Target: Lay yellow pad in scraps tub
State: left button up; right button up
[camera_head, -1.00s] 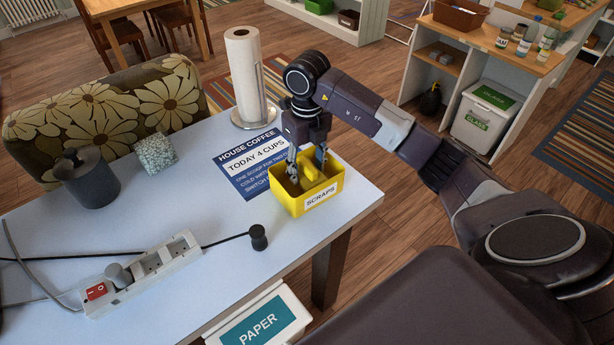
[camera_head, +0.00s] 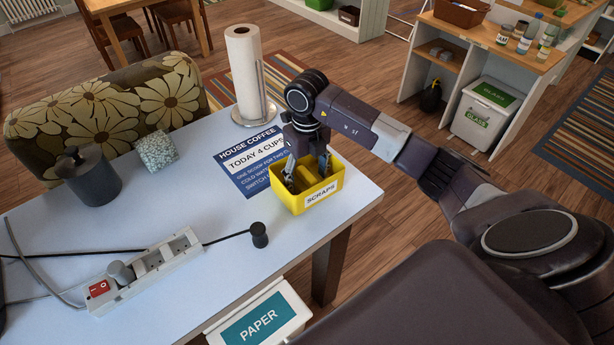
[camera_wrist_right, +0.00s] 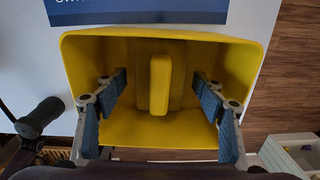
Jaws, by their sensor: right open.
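The yellow scraps tub (camera_head: 333,187) stands near the table's right edge, its label facing the front. In the right wrist view the tub (camera_wrist_right: 90,60) is seen from above. The yellow pad (camera_wrist_right: 160,85) is inside it, a narrow raised block in the middle. In the head view tub and fingers partly hide the pad (camera_head: 306,175). My right gripper (camera_head: 307,172) reaches down into the tub from above. Its fingers are open, one on each side of the pad, with gaps between. My left gripper is not in view.
A paper towel roll (camera_head: 245,70) and a blue coffee sign (camera_head: 250,165) are behind the tub. A power strip (camera_head: 150,268), a black knob-like piece (camera_head: 259,234) and a grey canister (camera_head: 90,178) are to the left. A paper bin (camera_head: 262,318) is below the table's front edge.

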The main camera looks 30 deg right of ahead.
aim_at(307, 174)
jog(key=shift+r, duration=0.6)
notch_tip(307, 174, up, 10)
jog(key=shift+f+b, duration=0.1)
jog(key=shift+b, duration=1.15)
jog(key=shift+r, duration=0.65)
